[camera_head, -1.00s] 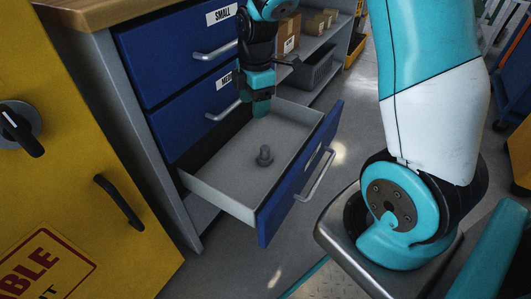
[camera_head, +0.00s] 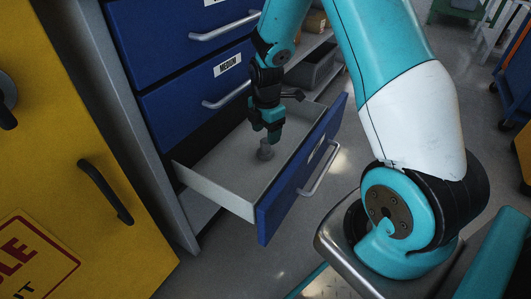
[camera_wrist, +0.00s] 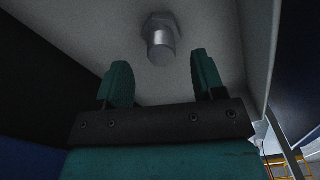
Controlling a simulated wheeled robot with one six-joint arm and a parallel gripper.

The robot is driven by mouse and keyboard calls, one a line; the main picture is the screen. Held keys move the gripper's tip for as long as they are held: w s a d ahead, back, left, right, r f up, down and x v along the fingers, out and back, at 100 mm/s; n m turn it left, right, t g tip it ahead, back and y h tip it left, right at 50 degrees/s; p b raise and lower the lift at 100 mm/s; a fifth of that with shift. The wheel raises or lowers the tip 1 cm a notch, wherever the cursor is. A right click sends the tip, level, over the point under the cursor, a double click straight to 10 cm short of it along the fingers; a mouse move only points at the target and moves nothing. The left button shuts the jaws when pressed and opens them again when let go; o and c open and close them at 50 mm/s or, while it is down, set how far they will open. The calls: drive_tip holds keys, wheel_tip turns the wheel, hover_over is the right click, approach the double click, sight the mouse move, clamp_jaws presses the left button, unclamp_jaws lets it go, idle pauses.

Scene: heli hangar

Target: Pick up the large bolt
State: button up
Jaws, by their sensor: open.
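The large bolt (camera_head: 265,152) is grey and stands in the open bottom drawer (camera_head: 214,187), near the middle of its grey floor. In the wrist view the bolt (camera_wrist: 160,40) shows its round shank toward the camera, with a hexagonal head behind it on the drawer floor. My gripper (camera_head: 273,138) is over the drawer, pointing down just above the bolt. In the wrist view my gripper's two teal fingers (camera_wrist: 160,78) are apart, with nothing between them. The bolt lies just beyond the fingertips, roughly centred across the gap.
The closed blue drawer marked medium (camera_head: 205,95) is above the open one. A yellow cabinet (camera_head: 75,170) stands at the left. A grey bin (camera_head: 316,68) sits on a shelf behind. The drawer's blue front (camera_head: 300,175) borders the right side of the open drawer.

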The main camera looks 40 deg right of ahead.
sight(265, 140)
wheel_tip(265, 140, down, 5)
drive_tip(key=b, duration=0.3)
drive_tip(key=shift+a+f+b, duration=0.1)
drive_tip(key=shift+a+b, duration=0.05)
drive_tip(key=shift+b, duration=0.15)
clamp_jaws()
